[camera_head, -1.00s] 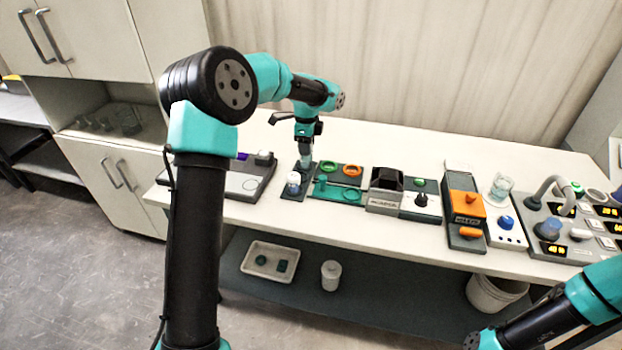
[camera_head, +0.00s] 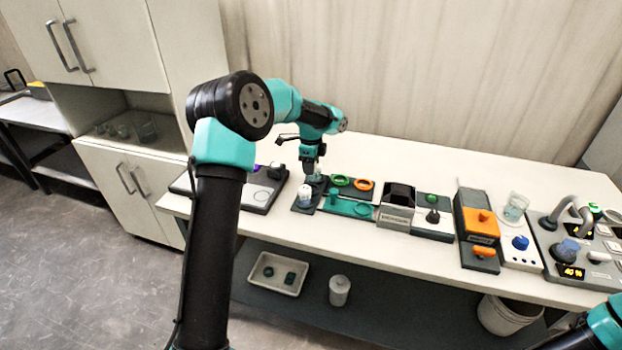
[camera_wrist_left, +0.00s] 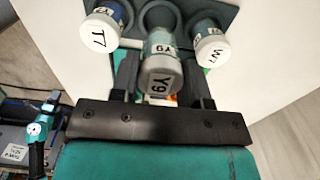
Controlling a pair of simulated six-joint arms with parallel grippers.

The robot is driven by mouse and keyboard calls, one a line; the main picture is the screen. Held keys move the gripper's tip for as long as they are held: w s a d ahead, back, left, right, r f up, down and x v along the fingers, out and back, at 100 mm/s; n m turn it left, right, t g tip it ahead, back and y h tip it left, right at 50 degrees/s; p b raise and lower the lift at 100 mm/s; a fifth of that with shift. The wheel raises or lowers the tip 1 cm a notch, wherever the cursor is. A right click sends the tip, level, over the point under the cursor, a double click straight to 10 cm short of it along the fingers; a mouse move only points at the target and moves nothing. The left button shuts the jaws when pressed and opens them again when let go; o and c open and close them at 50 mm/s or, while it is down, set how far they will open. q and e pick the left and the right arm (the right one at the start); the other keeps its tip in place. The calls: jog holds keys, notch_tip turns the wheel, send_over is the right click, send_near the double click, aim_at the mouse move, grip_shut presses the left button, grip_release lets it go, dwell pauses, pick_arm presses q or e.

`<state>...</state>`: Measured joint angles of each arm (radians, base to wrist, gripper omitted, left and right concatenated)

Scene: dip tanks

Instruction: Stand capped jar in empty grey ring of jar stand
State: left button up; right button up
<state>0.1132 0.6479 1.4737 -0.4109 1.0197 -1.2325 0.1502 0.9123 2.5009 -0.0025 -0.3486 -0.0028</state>
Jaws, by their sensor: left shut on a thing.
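My left gripper (camera_wrist_left: 165,88) is shut on a capped jar (camera_wrist_left: 162,70) with a white lid marked Y9. The jar stand (camera_wrist_left: 230,12) is a dark grey plate, seen beyond the held jar. A jar marked T7 (camera_wrist_left: 100,30) stands on its left and one marked W1 (camera_wrist_left: 209,46) on its right. Between them is a grey ring (camera_wrist_left: 160,13), right by the held jar's far end; I cannot tell whether the jar is inside it. In the head view, my left gripper (camera_head: 312,170) is over the stand (camera_head: 300,209), partly hiding it. My right gripper is out of view.
A dark tray (camera_head: 262,197) lies left of the stand. Several devices, including an orange-topped one (camera_head: 480,222), fill the table rightward. Bare table lies behind them.

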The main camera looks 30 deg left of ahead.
aim_at(311, 177)
pick_arm(q)
jog(key=shift+f, duration=0.15)
jog(key=shift+f, duration=2.4)
jog(key=shift+f, duration=0.15)
jog(key=o, duration=0.9)
jog(key=shift+o, duration=0.2)
notch_tip(311, 177, up, 12)
jog(key=shift+r, duration=0.2)
